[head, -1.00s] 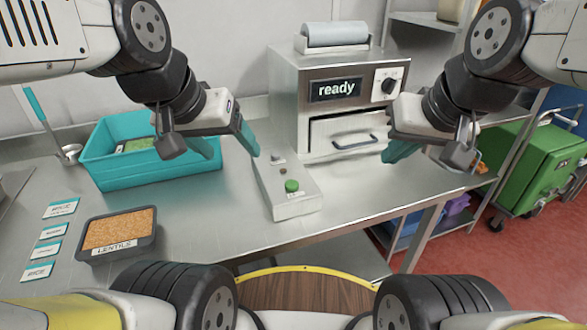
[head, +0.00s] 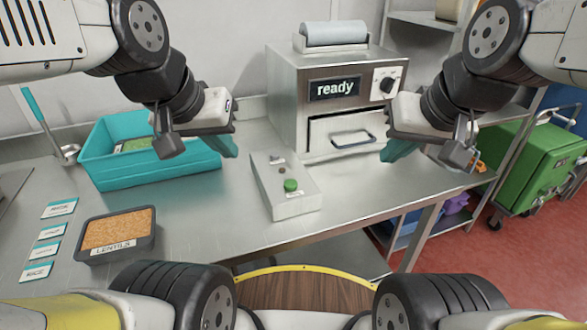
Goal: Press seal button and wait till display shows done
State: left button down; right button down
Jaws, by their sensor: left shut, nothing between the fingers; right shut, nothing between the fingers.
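The control box (head: 296,207) is a pale grey metal box on the steel table, with a green button (head: 290,185) near its front end and a small grey part further back. Behind it stands the sealing machine (head: 284,95), its drawer front closed. Its display (head: 334,88) reads "ready". My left gripper (head: 233,148) is shut and empty, above and left of the control box, beside the teal bin. My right gripper (head: 388,156) is shut and empty, in front of the machine's right side. Neither touches the button.
A teal bin (head: 110,178) stands at the back left, with a ladle (head: 68,152) beside it. A tray of lentils (head: 117,234) and several label cards (head: 60,208) lie at the front left. The table around the control box is clear. A green cart (head: 525,160) stands on the right.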

aim_at(289, 185)
jog(key=k+l+u, duration=0.25)
jog(key=l+u, duration=0.15)
jog(key=k+l+u, duration=0.35)
jog(key=l, duration=0.2)
